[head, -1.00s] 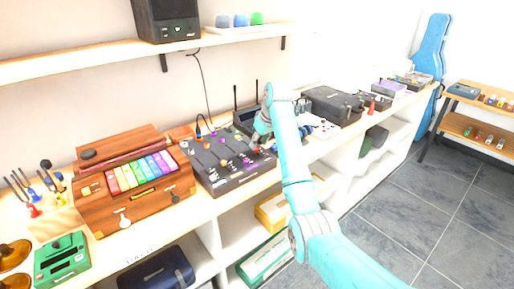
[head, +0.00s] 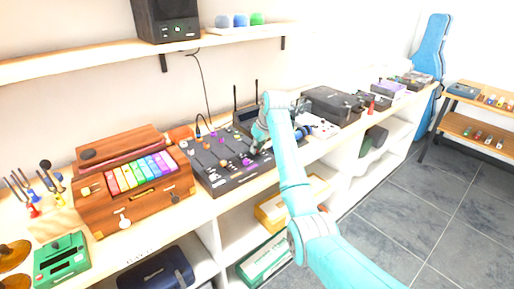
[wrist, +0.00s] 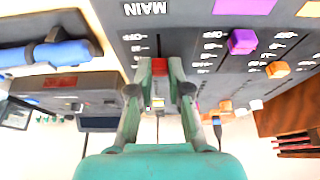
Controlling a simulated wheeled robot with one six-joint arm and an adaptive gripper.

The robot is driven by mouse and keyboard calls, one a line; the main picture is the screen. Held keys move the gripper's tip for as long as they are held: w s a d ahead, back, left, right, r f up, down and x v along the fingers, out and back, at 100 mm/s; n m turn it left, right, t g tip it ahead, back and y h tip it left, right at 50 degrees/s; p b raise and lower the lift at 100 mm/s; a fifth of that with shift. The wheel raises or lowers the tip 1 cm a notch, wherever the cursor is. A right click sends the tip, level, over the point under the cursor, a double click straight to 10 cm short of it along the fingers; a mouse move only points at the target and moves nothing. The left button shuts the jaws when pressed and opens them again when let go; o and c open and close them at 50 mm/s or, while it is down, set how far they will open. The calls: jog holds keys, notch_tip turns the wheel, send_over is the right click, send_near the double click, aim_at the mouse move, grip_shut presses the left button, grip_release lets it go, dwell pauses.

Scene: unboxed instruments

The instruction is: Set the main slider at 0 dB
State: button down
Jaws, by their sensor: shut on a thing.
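The dark mixer (head: 222,172) lies on the bench in the head view, with several coloured slider knobs. In the wrist view its panel (wrist: 190,20) appears upside down, with the MAIN label (wrist: 146,9) at the top. The main slider's red cap (wrist: 159,67) sits in its slot below that label, beside a printed scale. My gripper (wrist: 160,72) is shut on this cap, one finger on each side. In the head view my gripper (head: 255,147) is at the mixer's right end and hides the cap. I cannot read which mark the cap stands at.
A purple knob (wrist: 242,41) and an orange knob (wrist: 278,69) stand on neighbouring sliders. A blue-handled object (wrist: 55,52) lies beside the mixer in the wrist view. A wooden box with coloured bars (head: 135,180) stands left of the mixer. A shelf (head: 100,62) runs above.

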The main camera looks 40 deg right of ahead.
jog(key=shift+w, duration=0.55)
jog(key=c, duration=1.1)
grip_release()
jog(key=shift+s+r, duration=0.1)
jog(key=v, duration=1.1)
jog(key=shift+s+r, duration=0.2)
jog(key=shift+r, duration=0.15)
